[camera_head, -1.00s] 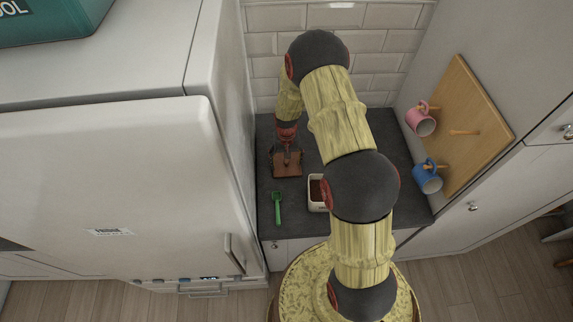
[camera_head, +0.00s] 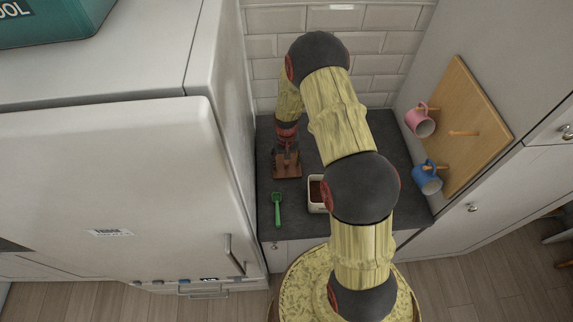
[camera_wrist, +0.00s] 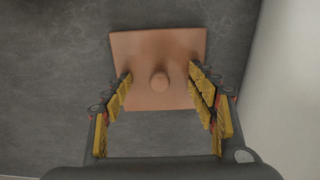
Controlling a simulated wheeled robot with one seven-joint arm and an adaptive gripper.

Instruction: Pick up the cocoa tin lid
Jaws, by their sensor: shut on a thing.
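The cocoa tin lid (camera_head: 291,172) is a flat, square, reddish-brown plate over the left part of the slate worktop. In the wrist view the lid (camera_wrist: 159,48) shows a round knob at its middle. My gripper (camera_head: 287,157) is above the lid, pointing down. In the wrist view my gripper (camera_wrist: 161,82) has a yellow-padded finger on each side of the knob, and it is shut on the lid. The exact contact is hard to see. The open cocoa tin (camera_head: 316,206), pale with brown powder inside, is partly hidden behind my arm.
A green scoop (camera_head: 277,210) lies on the worktop in front of the lid. A white fridge (camera_head: 110,190) stands close at the left. A wooden board (camera_head: 470,120) with a pink mug (camera_head: 419,122) and a blue mug (camera_head: 427,179) is on the right. A tiled wall (camera_head: 385,45) is behind.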

